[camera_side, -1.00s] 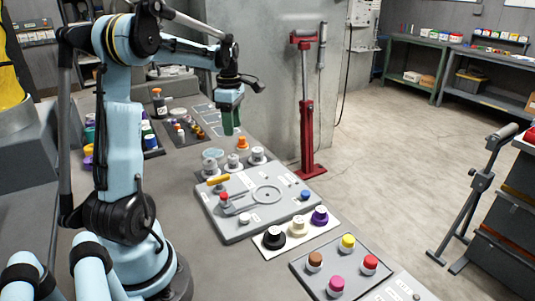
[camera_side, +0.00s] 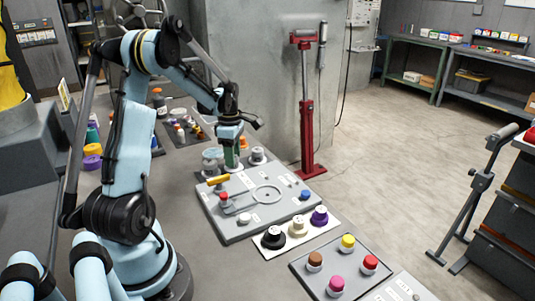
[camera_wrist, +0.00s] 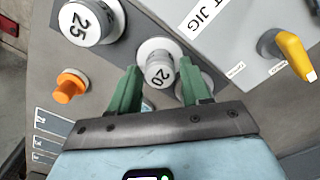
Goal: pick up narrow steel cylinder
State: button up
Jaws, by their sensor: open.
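A narrow steel cylinder with a pale top marked "20" (camera_wrist: 161,74) stands between the two green fingers of my gripper (camera_wrist: 159,82) in the wrist view. The fingers are open on either side of it, with no clear contact visible. A wider steel cylinder marked "25" (camera_wrist: 88,22) stands at upper left in the wrist view and right of my gripper in the side view (camera_side: 257,156). In the side view my gripper (camera_side: 231,158) points down over the row of cylinders and hides most of the middle one. Another cylinder (camera_side: 211,163) stands just left of it.
An orange knob (camera_wrist: 70,86) stands close by on the left in the wrist view. A grey jig board (camera_side: 240,229) with a yellow handle (camera_wrist: 295,53) lies beside the cylinders. A red stand (camera_side: 306,120) rises to the right in the side view.

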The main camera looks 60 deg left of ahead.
jog(key=shift+f, duration=0.8)
jog(key=shift+c, duration=0.2)
grip_shut()
jog(key=shift+r, duration=0.1)
